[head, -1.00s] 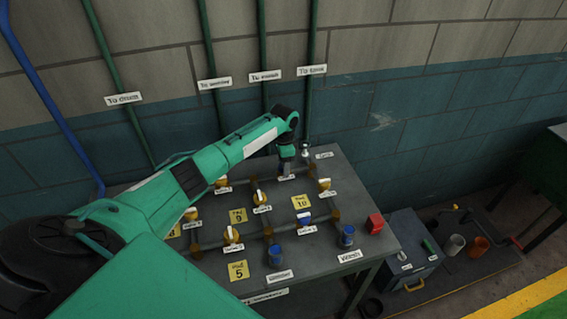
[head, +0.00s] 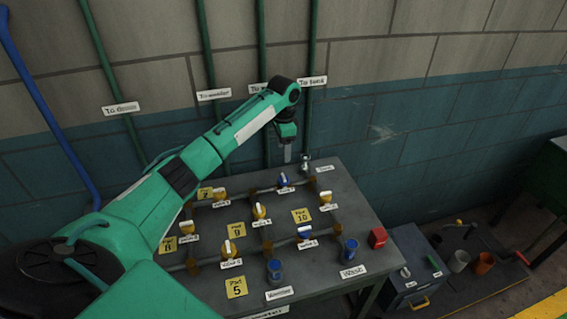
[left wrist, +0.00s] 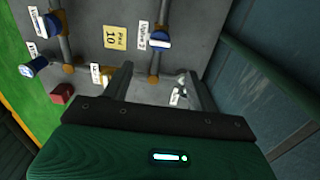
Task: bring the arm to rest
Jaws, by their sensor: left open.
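My left arm reaches in from the left in the head view. Its gripper (head: 288,156) hangs above the far side of the grey table (head: 350,200), clear of the fittings. In the left wrist view the two fingers stand apart with nothing between them (left wrist: 160,82). A valve with a blue and white handle (head: 284,181) is below the gripper; it also shows in the left wrist view (left wrist: 159,43). My right gripper is in neither view.
Other valves with yellow bodies (head: 260,212) and pipes cover the table, beside yellow plates (head: 301,215). A small tap (head: 305,160) stands at the back edge. Green pipes (head: 313,60) run up the wall behind.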

